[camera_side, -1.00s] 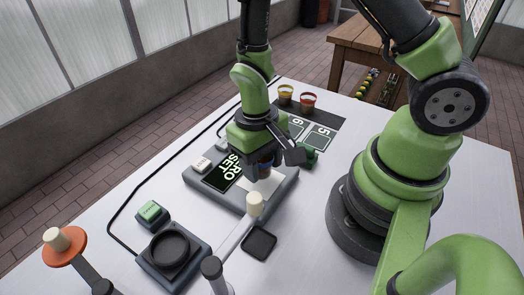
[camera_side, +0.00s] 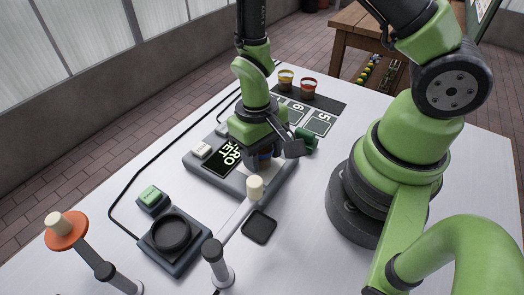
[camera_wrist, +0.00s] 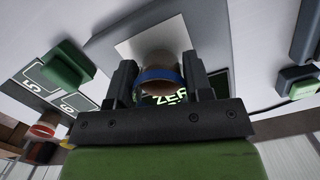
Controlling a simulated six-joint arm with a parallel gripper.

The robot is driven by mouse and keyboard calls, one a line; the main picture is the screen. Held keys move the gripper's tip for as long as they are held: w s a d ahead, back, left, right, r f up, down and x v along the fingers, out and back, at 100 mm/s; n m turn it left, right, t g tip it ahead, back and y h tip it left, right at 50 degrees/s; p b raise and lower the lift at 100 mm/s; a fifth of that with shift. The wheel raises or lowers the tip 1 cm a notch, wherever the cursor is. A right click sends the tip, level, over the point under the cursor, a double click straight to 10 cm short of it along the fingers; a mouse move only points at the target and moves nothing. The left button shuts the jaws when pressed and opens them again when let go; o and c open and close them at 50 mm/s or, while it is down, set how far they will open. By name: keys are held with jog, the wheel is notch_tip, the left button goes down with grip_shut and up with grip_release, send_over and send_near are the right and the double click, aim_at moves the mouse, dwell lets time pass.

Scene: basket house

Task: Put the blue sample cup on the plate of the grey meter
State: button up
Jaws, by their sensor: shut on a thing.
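The grey meter (camera_side: 232,184) lies flat on the white table, with a dark screen (camera_side: 221,160) showing light text. Its pale square plate (camera_wrist: 134,46) shows behind the cup in the wrist view. My gripper (camera_side: 264,157) is over the plate side of the meter, shut on the blue sample cup (camera_wrist: 160,75). The cup has a brownish body and a blue band, and sits between the two fingers. In the side view the fingers mostly hide the cup and plate. I cannot tell whether the cup touches the plate.
A green block (camera_side: 307,139) stands at the meter's right. Yellow and red cups (camera_side: 308,87) stand at the back near numbered squares (camera_side: 318,123). In front are a black round dish on a base (camera_side: 170,232), a green button (camera_side: 150,195) and a pale-topped post (camera_side: 255,188).

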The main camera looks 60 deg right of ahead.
jog(key=shift+f, duration=0.2)
dwell(0.6)
jog(key=o, duration=1.4)
jog(key=shift+o, duration=0.2)
jog(key=shift+w+r, duration=0.15)
jog(key=shift+r, duration=0.9)
jog(key=shift+w+r, duration=0.15)
jog(key=shift+r, duration=0.9)
jog(key=shift+d+r, duration=0.1)
jog(key=shift+r, duration=1.8)
